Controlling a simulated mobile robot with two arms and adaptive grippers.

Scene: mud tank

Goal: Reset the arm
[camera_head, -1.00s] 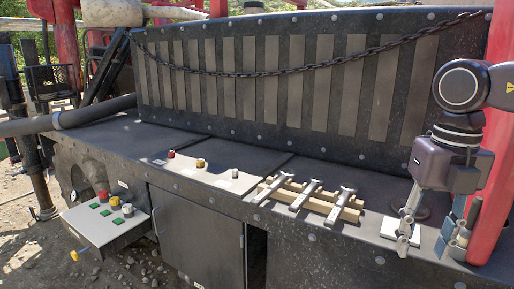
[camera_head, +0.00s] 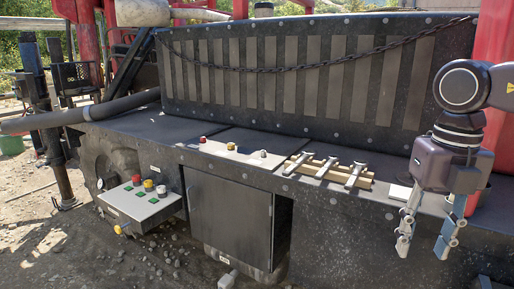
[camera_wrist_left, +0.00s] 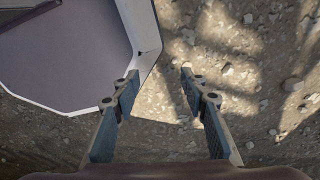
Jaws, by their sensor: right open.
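My right gripper (camera_head: 422,247) shows at the right of the head view. Its fingers point down and stand apart with nothing between them, in front of the dark tank's side. My left gripper (camera_wrist_left: 158,88) is not seen in the head view. In the left wrist view it is open and empty, with a clear gap between its two fingertips above gravelly ground (camera_wrist_left: 235,120). A pale-edged grey panel (camera_wrist_left: 60,55) lies at the upper left there, close to the left finger.
The dark tank (camera_head: 345,245) spans the head view. Its ledge holds metal bars on wooden strips (camera_head: 325,170), a white plate (camera_head: 400,193) and a small knob panel (camera_head: 232,152). A control box (camera_head: 140,203) juts out at left. Bare ground (camera_head: 40,240) lies in front.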

